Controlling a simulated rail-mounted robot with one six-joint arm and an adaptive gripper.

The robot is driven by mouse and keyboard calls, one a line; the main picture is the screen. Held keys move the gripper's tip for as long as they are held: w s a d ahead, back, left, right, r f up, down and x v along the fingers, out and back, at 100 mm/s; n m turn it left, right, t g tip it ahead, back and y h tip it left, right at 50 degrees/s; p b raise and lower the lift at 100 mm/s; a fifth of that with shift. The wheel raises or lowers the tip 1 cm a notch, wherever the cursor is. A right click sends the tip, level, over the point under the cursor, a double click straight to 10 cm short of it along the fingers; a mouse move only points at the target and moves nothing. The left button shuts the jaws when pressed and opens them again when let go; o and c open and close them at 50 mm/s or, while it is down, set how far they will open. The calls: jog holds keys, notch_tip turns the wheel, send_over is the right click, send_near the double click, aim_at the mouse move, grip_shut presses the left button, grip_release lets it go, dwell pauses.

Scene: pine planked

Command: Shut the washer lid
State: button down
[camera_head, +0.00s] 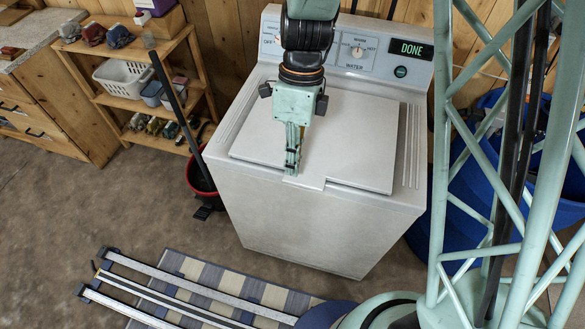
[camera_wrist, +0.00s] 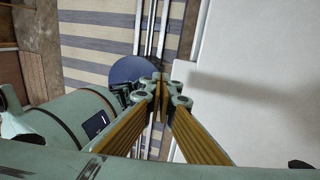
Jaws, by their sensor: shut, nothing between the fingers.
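The white washer (camera_head: 290,218) stands against the wood wall, and its display reads DONE. Its lid (camera_head: 362,140) lies flat over the top, level with the surrounding deck. My gripper (camera_head: 291,172) points down over the front edge of the lid, left of its middle, by the front notch. The fingers are together with nothing between them; whether they touch the lid is unclear. In the wrist view my gripper's fingertips (camera_wrist: 161,88) are beside the white washer surface (camera_wrist: 255,90). My wrist hides part of the lid's rear and the control panel.
A wooden shelf (camera_head: 130,75) with a white basket (camera_head: 125,78) stands left. A red bucket (camera_head: 202,178) holding a dark handle is beside the washer. Blue bins (camera_head: 480,170) stand right. A striped rug (camera_head: 190,275) and metal rails (camera_head: 165,300) lie in front.

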notch_tip(320, 180, up, 7)
jog(key=p, duration=0.1)
jog(key=shift+r, duration=0.2)
dwell(0.5)
dwell(0.4)
jog(key=s+d+r+n+t+b, duration=0.1)
jog(key=s+d+r+n+t, duration=0.15)
jog(key=d+r+n, duration=0.35)
jog(key=s+d+r+n+t+b, duration=0.1)
jog(key=s+d+r+n+b, duration=0.15)
jog(key=d+r+n, duration=0.45)
jog(key=s+d+r+n+t+b, duration=0.1)
jog(key=s+d+r+n, duration=0.2)
jog(key=s, duration=0.3)
jog(key=s+d+r+n+t+h+b, duration=0.1)
jog(key=s+d+r+n+t, duration=0.1)
jog(key=s, duration=0.5)
notch_tip(320, 180, up, 3)
jog(key=d+n, duration=0.1)
jog(key=n, duration=0.2)
jog(key=shift+d+f+n, duration=0.2)
jog(key=shift+n, duration=0.1)
